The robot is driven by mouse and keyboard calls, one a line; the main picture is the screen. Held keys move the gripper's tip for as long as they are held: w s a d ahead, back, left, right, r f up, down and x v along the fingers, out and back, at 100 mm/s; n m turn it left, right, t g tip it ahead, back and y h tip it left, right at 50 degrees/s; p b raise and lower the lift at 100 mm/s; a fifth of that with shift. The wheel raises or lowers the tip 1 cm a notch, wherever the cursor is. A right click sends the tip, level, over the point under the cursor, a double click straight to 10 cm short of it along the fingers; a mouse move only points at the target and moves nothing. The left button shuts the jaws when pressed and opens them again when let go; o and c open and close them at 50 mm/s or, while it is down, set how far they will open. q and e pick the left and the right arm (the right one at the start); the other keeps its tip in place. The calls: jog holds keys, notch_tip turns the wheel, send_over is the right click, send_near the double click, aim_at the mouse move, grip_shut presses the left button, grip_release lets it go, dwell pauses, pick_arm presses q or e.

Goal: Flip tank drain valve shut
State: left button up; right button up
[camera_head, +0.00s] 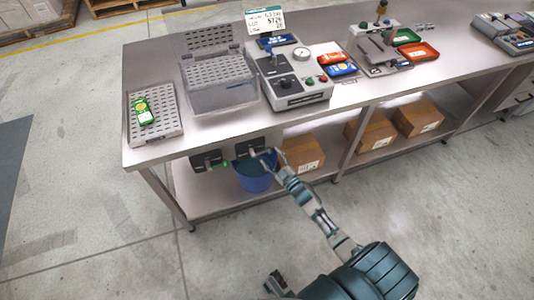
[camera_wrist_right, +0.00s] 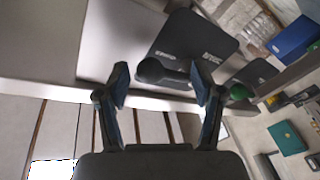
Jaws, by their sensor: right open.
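Two black valve-like units hang under the front edge of the bench: a left one (camera_head: 207,160) with a green part beside it, and a right one (camera_head: 249,148). The grey perforated tank (camera_head: 218,88) stands on the bench above them. My right gripper (camera_head: 269,158) is open and empty, just right of the right unit. In the right wrist view, a black plate (camera_wrist_right: 197,48) with a rounded dark handle (camera_wrist_right: 151,70) shows beyond my spread fingers. The handle lies in line with the gap between them; contact cannot be told. Labels are too small to read.
A blue bucket (camera_head: 256,180) stands on the lower shelf beneath the right unit. Cardboard boxes (camera_head: 303,153) sit right of it. A control box (camera_head: 300,80) and a perforated tray (camera_head: 170,125) with a green packet are on the bench. The floor in front is clear.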

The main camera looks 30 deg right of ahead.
jog(key=s, duration=0.9)
jog(key=shift+f, duration=0.35)
jog(key=shift+d, duration=0.1)
